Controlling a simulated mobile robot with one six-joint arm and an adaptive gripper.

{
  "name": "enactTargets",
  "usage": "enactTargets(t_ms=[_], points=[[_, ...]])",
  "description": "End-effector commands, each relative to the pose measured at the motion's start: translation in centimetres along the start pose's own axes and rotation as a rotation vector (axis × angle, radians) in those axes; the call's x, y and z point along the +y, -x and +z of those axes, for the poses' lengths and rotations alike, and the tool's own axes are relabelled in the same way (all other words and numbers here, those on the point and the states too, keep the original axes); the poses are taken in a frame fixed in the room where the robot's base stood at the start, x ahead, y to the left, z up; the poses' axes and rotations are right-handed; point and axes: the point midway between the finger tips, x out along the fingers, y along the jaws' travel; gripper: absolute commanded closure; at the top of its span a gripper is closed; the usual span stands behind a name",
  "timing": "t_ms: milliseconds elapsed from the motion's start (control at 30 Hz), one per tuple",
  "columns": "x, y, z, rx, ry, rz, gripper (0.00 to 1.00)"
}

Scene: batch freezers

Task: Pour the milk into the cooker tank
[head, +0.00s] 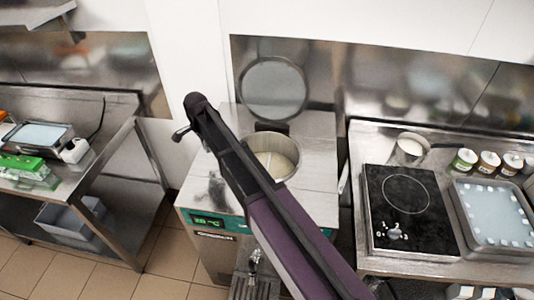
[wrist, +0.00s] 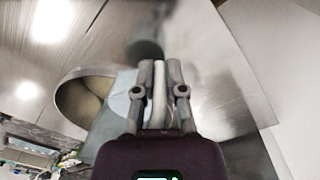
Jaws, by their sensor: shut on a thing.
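The cooker tank (head: 287,170) is an open round metal well in the top of the middle machine, with cream-coloured contents inside. Its round lid (head: 272,88) stands raised behind it. My arm crosses in front of the machine and covers the tank's left side. In the wrist view my gripper (wrist: 158,92) is shut on a narrow pale, handle-like piece (wrist: 159,112); what it belongs to is unclear. A round metal opening with beige inside (wrist: 85,98) lies left of the fingers. I cannot make out the milk for certain.
The right counter holds a metal pot with pale contents (head: 411,148), a black hob (head: 400,235), several small jars (head: 487,163) and a tray (head: 495,212). The left table carries a green item (head: 25,167) and a shallow tray (head: 38,136). Tiled floor (head: 110,275) is clear at front left.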

Motion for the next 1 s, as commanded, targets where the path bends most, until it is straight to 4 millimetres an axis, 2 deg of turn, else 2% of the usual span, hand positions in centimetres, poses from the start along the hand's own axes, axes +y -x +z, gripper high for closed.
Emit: enactTargets(t_ms=[500,1000], points=[[0.1,1.2,-0.1,0.0,-0.001,0.0,1.0],[0.1,1.1,-0.2,0.0,-0.003,0.0,1.0]])
